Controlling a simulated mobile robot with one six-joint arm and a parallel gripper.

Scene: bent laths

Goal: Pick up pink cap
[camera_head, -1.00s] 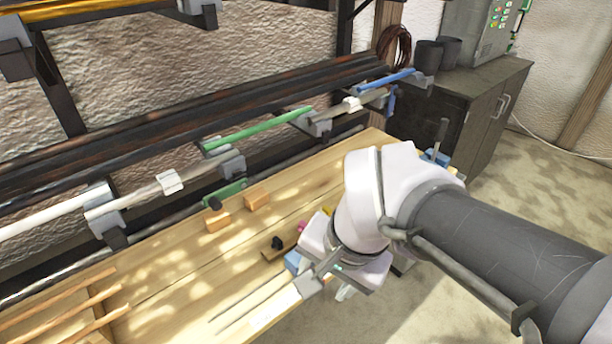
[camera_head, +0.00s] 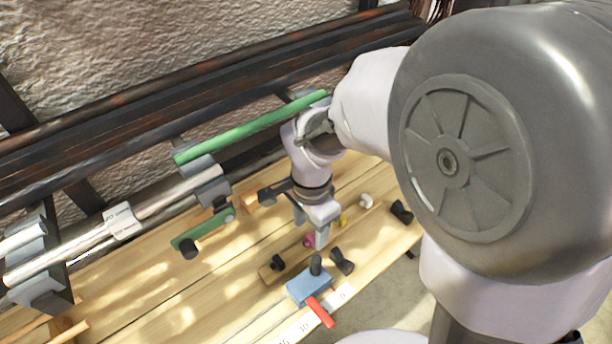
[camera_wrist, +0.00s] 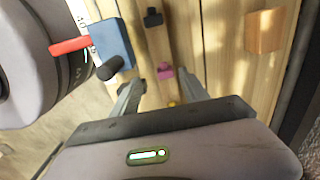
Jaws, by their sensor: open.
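In the head view the pink cap (camera_head: 308,241) shows in part, just left of my gripper's lower end. My gripper (camera_wrist: 160,86) is open and empty, pointing down at the bench. In the wrist view the cap appears near the gap between the fingertips, a little ahead of them. In the head view my gripper (camera_head: 319,238) is right beside the cap; I cannot tell the exact height left between them.
A blue block with a red handle (camera_head: 309,289) stands near the front edge. A black knob (camera_head: 277,262), a yellow piece (camera_head: 342,220), a white piece (camera_head: 366,200) and black parts (camera_head: 341,262) lie close by. A rack holds a green rod (camera_head: 250,128) behind.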

